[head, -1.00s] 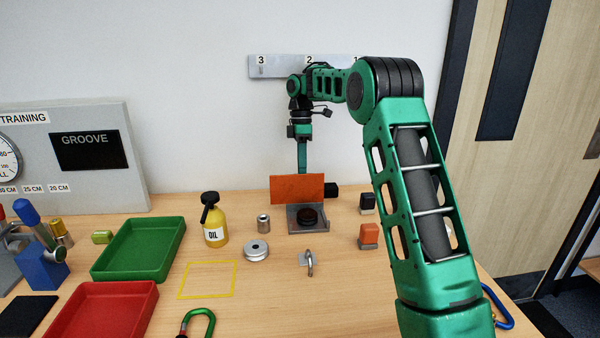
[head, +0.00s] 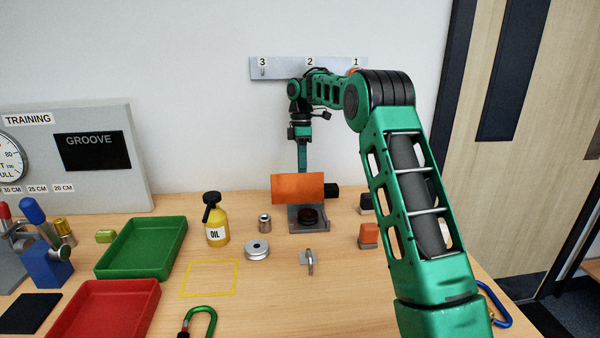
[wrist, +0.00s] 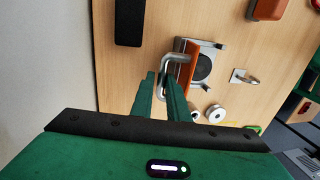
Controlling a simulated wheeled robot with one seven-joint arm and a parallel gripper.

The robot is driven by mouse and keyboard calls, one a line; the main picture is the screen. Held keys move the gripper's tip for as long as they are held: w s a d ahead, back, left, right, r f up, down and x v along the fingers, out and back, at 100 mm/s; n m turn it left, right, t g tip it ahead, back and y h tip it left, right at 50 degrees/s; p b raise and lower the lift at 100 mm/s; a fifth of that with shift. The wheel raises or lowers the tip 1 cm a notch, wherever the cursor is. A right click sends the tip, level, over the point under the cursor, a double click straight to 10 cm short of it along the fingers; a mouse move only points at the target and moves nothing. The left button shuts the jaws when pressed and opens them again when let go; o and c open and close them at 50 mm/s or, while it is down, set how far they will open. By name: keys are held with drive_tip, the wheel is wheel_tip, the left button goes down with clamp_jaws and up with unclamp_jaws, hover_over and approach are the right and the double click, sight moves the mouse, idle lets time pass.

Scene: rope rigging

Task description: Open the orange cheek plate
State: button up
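In the head view the plate hides my fingertips.
A small silver cylinder (head: 265,223), a silver wheel (head: 257,250) and a metal hook (head: 309,261) lie in front and left of the block. A yellow oil bottle (head: 217,220) and a green tray (head: 142,248) stand farther left. Orange (head: 368,235) and black blocks stand right.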

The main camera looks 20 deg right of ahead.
drive_tip(key=o, duration=0.4)
drive_tip(key=shift+w+d+f, duration=0.3)
drive_tip(key=shift+w+d, duration=0.1)
drive_tip(key=shift+w, duration=0.2)
drive_tip(key=shift+s+a+r, duration=0.2)
